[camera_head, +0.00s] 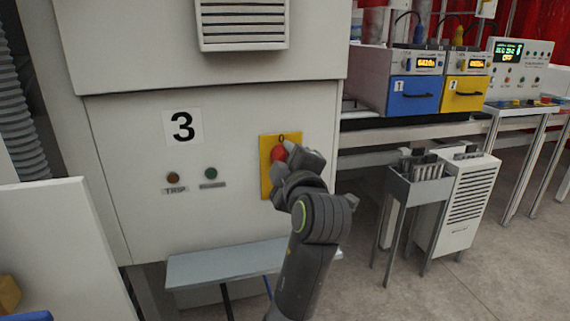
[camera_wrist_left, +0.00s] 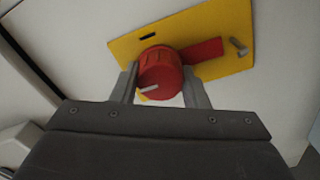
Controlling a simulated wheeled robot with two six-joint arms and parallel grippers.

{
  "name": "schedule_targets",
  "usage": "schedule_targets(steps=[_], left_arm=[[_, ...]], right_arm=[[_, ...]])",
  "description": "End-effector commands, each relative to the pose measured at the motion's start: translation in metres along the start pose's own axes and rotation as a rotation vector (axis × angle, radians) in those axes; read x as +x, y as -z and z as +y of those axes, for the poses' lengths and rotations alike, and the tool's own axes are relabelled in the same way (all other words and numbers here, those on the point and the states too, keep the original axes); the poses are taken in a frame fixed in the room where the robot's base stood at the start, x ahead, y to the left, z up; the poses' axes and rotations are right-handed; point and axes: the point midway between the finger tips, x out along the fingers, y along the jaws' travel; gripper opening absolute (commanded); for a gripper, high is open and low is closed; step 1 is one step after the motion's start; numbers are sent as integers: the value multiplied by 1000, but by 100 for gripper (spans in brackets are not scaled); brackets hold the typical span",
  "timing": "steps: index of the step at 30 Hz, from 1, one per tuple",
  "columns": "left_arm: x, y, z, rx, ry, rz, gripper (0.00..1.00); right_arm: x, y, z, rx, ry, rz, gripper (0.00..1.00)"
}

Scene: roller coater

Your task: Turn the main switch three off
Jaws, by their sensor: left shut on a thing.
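The main switch three is a red rotary knob (camera_head: 278,153) on a yellow plate (camera_head: 266,168), on the grey cabinet front marked with a black 3 (camera_head: 182,127). In the left wrist view the red knob (camera_wrist_left: 160,75) sits on the yellow plate (camera_wrist_left: 215,35), with a red bar reaching right from it. My left gripper (camera_wrist_left: 167,88) is shut on the knob, one finger on each side. In the head view the left gripper (camera_head: 287,160) covers the right part of the plate. My right gripper is not in view.
A brown TRIP lamp (camera_head: 173,178) and a green lamp (camera_head: 211,174) are left of the plate. A grey shelf (camera_head: 220,262) juts out below. Blue (camera_head: 412,95) and yellow (camera_head: 464,93) machine boxes stand on a bench at right. Open floor lies at lower right.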

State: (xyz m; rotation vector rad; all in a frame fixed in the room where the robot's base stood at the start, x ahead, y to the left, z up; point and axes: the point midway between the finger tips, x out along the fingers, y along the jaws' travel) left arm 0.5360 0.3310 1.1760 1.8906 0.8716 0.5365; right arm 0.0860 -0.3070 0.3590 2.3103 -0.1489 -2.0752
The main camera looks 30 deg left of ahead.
Motion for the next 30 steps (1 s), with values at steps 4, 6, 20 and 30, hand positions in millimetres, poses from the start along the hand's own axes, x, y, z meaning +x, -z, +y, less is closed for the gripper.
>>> schedule_targets(steps=[4, 6, 20, 30], left_arm=[[0, 0, 0, -27, -1, 1, 18], [0, 0, 0, -32, -1, 1, 18], [0, 0, 0, -36, -1, 0, 50], [0, 0, 0, -35, 0, 0, 63]], right_arm=[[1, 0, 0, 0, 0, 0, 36], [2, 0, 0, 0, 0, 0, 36], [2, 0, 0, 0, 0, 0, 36], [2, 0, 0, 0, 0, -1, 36]])
